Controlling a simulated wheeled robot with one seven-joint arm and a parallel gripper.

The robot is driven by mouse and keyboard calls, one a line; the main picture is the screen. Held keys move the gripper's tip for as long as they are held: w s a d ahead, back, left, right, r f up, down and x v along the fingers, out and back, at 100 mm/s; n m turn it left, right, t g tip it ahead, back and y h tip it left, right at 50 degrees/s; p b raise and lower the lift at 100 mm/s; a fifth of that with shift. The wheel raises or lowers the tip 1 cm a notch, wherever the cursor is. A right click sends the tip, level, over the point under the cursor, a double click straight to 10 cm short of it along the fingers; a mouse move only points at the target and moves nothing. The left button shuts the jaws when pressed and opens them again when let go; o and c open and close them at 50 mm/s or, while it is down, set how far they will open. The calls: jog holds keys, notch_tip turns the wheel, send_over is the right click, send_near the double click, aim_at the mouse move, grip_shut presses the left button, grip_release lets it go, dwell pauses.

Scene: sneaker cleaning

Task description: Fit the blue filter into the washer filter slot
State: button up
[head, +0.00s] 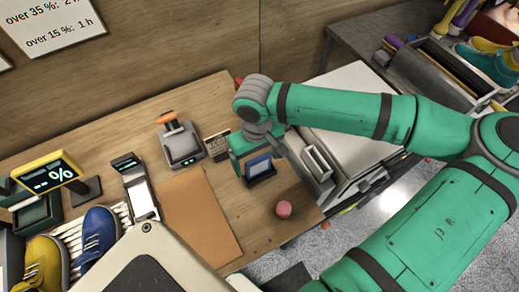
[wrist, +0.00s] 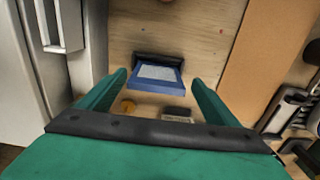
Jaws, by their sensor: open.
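The blue filter (head: 260,166) stands in a dark holder (head: 262,181) on the wooden table. In the wrist view, the filter (wrist: 158,76) shows a pale grey panel with a blue rim, centred ahead between my fingertips. My gripper (wrist: 158,84) is open, with one green finger to each side of the filter and visible gaps. In the head view, my gripper (head: 246,152) is directly over and behind the filter. The pale washer (head: 350,130) is to the right, with a framed slot (head: 317,162) on its near side. The slot frame also shows at upper left in the wrist view (wrist: 60,22).
A pink round piece (head: 284,209) lies in front of the filter. A brown mat (head: 200,215) is to the left, with a grey device with an orange handle (head: 180,142) behind it. Blue and yellow sneakers (head: 97,236) stand at lower left. Bare table lies around the pink piece.

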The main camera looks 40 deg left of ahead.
send_over(259, 175)
jog(key=shift+w+a+f, duration=0.1)
jog(key=shift+w+f, duration=0.05)
jog(key=shift+f, duration=0.9)
jog(key=shift+w+a+f, duration=0.1)
jog(key=shift+f, duration=0.95)
jog(key=c, duration=1.1)
jog(key=shift+o, duration=0.8)
jog(key=shift+c, duration=0.6)
jog(key=shift+r, duration=2.2)
